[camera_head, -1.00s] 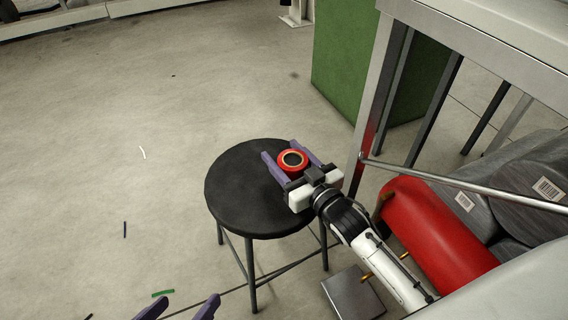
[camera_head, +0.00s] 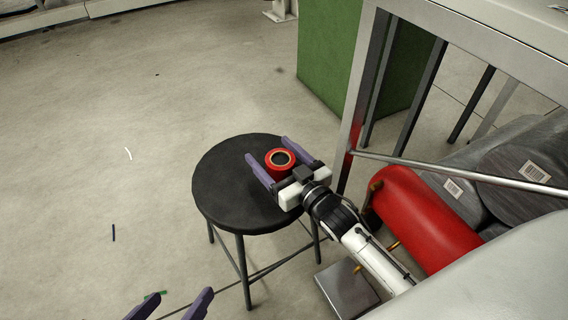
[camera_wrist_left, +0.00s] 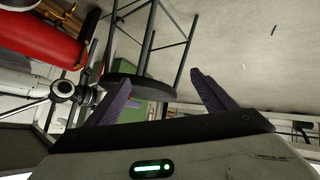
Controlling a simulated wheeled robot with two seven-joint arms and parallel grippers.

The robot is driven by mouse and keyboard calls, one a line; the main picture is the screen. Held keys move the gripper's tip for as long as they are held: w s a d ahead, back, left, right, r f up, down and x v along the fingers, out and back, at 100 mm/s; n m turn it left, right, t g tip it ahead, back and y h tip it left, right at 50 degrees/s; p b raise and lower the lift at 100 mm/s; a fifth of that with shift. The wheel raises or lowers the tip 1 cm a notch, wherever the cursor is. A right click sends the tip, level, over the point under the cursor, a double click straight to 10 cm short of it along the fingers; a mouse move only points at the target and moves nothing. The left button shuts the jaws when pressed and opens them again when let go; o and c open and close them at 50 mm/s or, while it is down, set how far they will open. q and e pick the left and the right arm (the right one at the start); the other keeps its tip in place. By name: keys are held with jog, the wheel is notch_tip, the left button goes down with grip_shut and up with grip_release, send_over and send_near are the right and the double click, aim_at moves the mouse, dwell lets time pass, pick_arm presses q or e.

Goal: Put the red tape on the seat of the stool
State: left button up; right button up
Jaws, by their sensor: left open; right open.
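The red tape (camera_head: 280,173) is a red roll with a dark centre. It appears to rest on the right part of the round black seat of the stool (camera_head: 225,185). My right gripper (camera_head: 266,146) is open over the seat, its purple fingers on either side of the tape, with gaps showing. My left gripper (camera_head: 180,297) is open and empty at the bottom of the head view, left of the stool. In the left wrist view its fingers (camera_wrist_left: 162,80) are spread, with the stool (camera_wrist_left: 140,82) beyond them. The tape cannot be made out there.
A red cylinder (camera_head: 420,215) and grey wrapped rolls (camera_head: 520,165) lie right of the stool, under a metal frame (camera_head: 365,90). A green block (camera_head: 340,60) stands behind. Open concrete floor (camera_head: 90,130) lies to the left, with small scraps.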

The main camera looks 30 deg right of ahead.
aim_at(289, 172)
jog(key=s+p, duration=0.1)
jog(key=s, duration=0.2)
jog(key=s+d+p, duration=0.1)
jog(key=s, duration=0.3)
jog(key=s+d+p, duration=0.1)
jog(key=s, duration=0.3)
jog(key=shift+s+r, duration=0.1)
jog(key=shift+r, duration=0.2)
jog(key=shift+s, duration=0.15)
pick_arm(q)
jog(key=a+f, duration=0.1)
jog(key=s+a+f+g+y, duration=0.1)
jog(key=f, duration=0.1)
jog(key=shift+a+y, duration=0.1)
jog(key=shift+y, duration=0.2)
jog(key=shift+w, duration=0.1)
